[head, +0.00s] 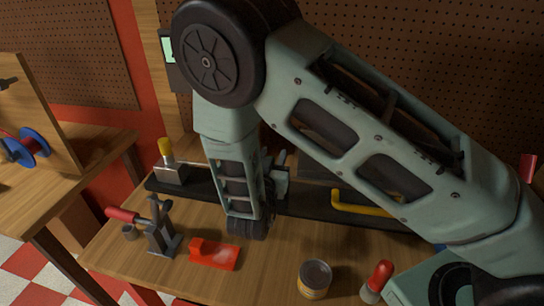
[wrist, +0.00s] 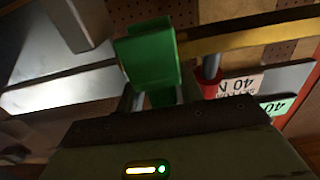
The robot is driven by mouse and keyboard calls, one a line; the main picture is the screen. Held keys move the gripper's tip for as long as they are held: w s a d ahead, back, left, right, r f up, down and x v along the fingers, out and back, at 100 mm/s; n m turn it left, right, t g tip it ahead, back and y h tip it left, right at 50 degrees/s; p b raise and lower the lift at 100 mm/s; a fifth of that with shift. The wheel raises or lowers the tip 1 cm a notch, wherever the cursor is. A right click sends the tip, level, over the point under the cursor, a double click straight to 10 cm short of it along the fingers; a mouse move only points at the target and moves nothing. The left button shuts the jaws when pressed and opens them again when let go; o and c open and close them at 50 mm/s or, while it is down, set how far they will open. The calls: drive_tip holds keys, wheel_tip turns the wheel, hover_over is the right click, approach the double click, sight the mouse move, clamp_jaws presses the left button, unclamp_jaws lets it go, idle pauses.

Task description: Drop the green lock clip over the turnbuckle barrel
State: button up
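The green lock clip (wrist: 150,62) is a bright green, block-like piece in the middle of the wrist view. It sits at the fingertips of my gripper (wrist: 158,97), which looks shut on it; the fingers are mostly hidden behind the clip and the dark palm edge. A yellow bar (wrist: 250,34) runs right from behind the clip. I cannot tell whether the clip touches it, and I cannot make out the turnbuckle barrel for certain. In the head view my arm hides the clip, and the fingers cannot be made out clearly.
A grey post with a red collar (wrist: 210,82) and printed cards (wrist: 242,84) stand right of the clip. On the bench are a red block (head: 214,255), a tin (head: 314,279), a red-handled clamp (head: 160,235) and a yellow handle (head: 365,207) by a black rail.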

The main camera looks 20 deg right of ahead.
drive_tip(key=shift+w+a, duration=0.1)
drive_tip(key=shift+a, duration=0.2)
drive_tip(key=shift+s+a, duration=0.35)
drive_tip(key=b+v, duration=0.4)
drive_tip(key=v, duration=1.2)
drive_tip(key=shift+s+d, duration=0.2)
drive_tip(key=shift+s, duration=0.1)
